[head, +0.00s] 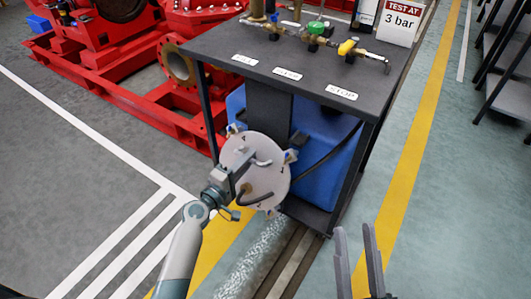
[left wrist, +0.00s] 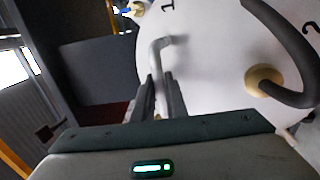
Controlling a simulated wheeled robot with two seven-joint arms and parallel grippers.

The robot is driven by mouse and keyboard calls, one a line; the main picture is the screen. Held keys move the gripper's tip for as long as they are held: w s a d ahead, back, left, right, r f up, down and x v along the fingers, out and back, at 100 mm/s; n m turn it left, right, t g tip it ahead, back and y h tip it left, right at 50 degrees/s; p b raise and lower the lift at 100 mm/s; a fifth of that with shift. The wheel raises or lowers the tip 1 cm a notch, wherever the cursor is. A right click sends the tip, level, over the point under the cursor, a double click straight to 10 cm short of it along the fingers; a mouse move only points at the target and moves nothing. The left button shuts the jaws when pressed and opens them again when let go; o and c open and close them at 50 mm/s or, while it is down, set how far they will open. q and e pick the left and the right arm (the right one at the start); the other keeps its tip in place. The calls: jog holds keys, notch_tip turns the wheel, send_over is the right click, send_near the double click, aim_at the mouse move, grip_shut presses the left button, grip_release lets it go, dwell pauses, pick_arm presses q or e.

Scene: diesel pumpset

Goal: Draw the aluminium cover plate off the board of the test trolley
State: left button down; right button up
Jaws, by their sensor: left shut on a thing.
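The round pale aluminium cover plate (head: 270,180) is at the front of the test trolley (head: 300,60), before its dark upright board (head: 266,112). My left gripper (head: 243,178) is at the plate's face. In the left wrist view my left gripper (left wrist: 160,98) is shut on a grey bent handle (left wrist: 160,46) of the plate (left wrist: 215,70). A dark curved handle (left wrist: 300,92) with a tan boss is to the right of the fingers. I cannot tell whether the plate touches the board. My right gripper (head: 355,232) is open and empty, at the lower right.
Small clamps (head: 292,155) sit around the plate's rim. A blue tank (head: 325,150) is behind, inside the trolley frame. Valves and a "3 bar" sign (head: 401,20) stand on the trolley top. Red machinery (head: 130,90) is at the left.

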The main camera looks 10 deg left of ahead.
pick_arm(q)
jog(key=shift+s+a+r, duration=0.25)
jog(key=shift+s+r, duration=0.1)
jog(key=shift+s, duration=0.1)
dwell(0.6)
jog(key=shift+v, duration=2.3)
